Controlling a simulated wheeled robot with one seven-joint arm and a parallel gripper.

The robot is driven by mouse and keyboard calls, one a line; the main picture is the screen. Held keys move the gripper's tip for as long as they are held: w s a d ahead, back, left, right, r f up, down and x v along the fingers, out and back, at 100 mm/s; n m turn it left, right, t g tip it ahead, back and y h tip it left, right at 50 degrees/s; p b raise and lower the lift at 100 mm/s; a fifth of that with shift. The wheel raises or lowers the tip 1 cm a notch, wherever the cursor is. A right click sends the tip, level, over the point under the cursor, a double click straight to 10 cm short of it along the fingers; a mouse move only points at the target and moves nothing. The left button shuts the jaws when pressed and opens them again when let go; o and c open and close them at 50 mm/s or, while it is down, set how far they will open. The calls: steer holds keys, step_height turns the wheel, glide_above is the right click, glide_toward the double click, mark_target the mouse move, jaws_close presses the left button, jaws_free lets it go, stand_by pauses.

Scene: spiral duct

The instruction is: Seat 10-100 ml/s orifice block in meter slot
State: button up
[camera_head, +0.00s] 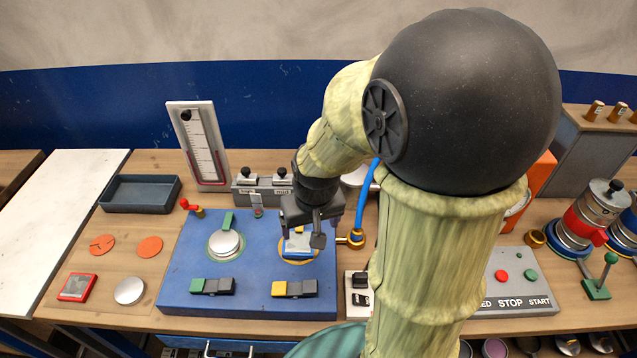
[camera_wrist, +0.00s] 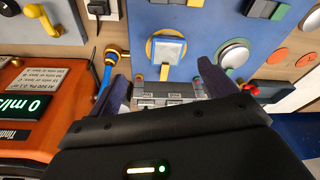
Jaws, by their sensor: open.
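My gripper (camera_head: 305,232) is open and hangs over the right part of the blue panel, above a yellow-ringed port. In the wrist view its two dark fingers stand wide apart, with nothing held between them (camera_wrist: 162,88). Two small grey blocks with black knobs, the left one (camera_head: 246,184) and the right one (camera_head: 281,187), stand side by side behind the panel. Their labels are too small to read, so I cannot tell which is 10-100 ml/s. The orange meter (camera_wrist: 38,112) shows "0 ml/s" in the wrist view. Its slot is not visible.
The blue panel (camera_head: 185,270) carries a silver disc, a yellow-ringed port (camera_head: 287,258) and two clips. A manometer (camera_head: 198,145) stands behind it. A dark tray (camera_head: 141,193) lies at left. A blue hose with a brass fitting (camera_head: 356,238) is right of my gripper. My arm hides much of the right side.

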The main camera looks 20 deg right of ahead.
steer(key=w+d+r+m+g, duration=0.1)
steer(key=w+d, duration=0.5)
steer(key=w, duration=0.7)
steer(key=w+d+r+m+g, duration=0.1)
steer(key=w+d+r+m, duration=0.2)
steer(key=w, duration=1)
steer(key=d+m, duration=0.2)
steer(key=d, duration=0.1)
steer(key=shift+w+d+m+p, duration=0.15)
steer(key=shift+w+m+p, duration=0.2)
steer(key=shift+m+p, duration=0.05)
step_height(320, 180, down, 12)
steer(key=p, duration=0.4)
steer(key=shift+f, duration=0.1)
